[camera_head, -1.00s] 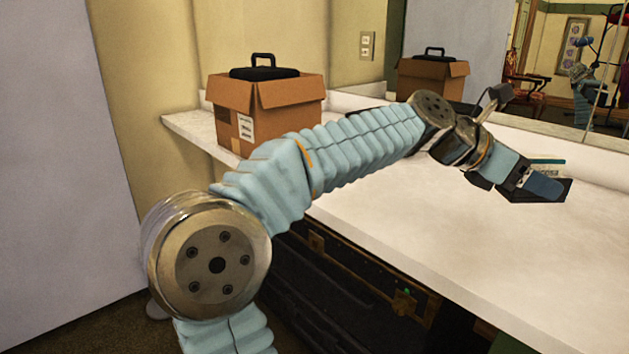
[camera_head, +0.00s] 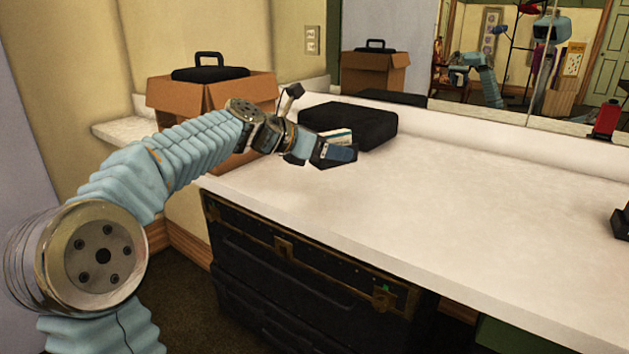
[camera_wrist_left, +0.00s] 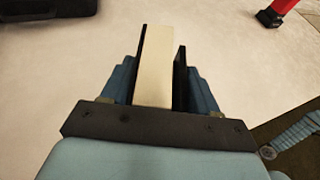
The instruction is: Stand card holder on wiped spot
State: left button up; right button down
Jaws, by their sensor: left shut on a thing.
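The card holder (camera_head: 338,136) is a pale block with a printed, teal-edged face in the head view. In the left wrist view it is a cream slab (camera_wrist_left: 155,65) standing between the two fingers. My left gripper (camera_head: 338,154) is shut on it, over the white counter (camera_head: 460,195) and in front of a black case. I cannot tell whether the holder touches the counter. No wiped spot stands out on the counter.
The black case (camera_head: 370,128) lies just behind the gripper. A cardboard box (camera_head: 205,97) stands at left. The counter's middle is clear. A mirror lines the back.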

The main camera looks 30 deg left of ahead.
pick_arm(q)
send_over(319, 190)
jog(key=f, duration=0.3)
jog(key=f+b, duration=0.1)
jog(key=f, duration=0.1)
jog(key=shift+s+d+f, duration=0.2)
jog(key=shift+d+f, duration=0.1)
jog(key=f, duration=0.1)
jog(key=f+b, duration=0.1)
jog(key=f, duration=0.1)
jog(key=shift+w+a+f, duration=0.2)
jog(key=shift+a+f, duration=0.05)
jog(key=shift+a, duration=0.1)
jog(key=shift+f, duration=0.2)
jog(key=shift+f, duration=0.2)
jog(key=o, duration=1.1)
jog(key=shift+o, duration=0.2)
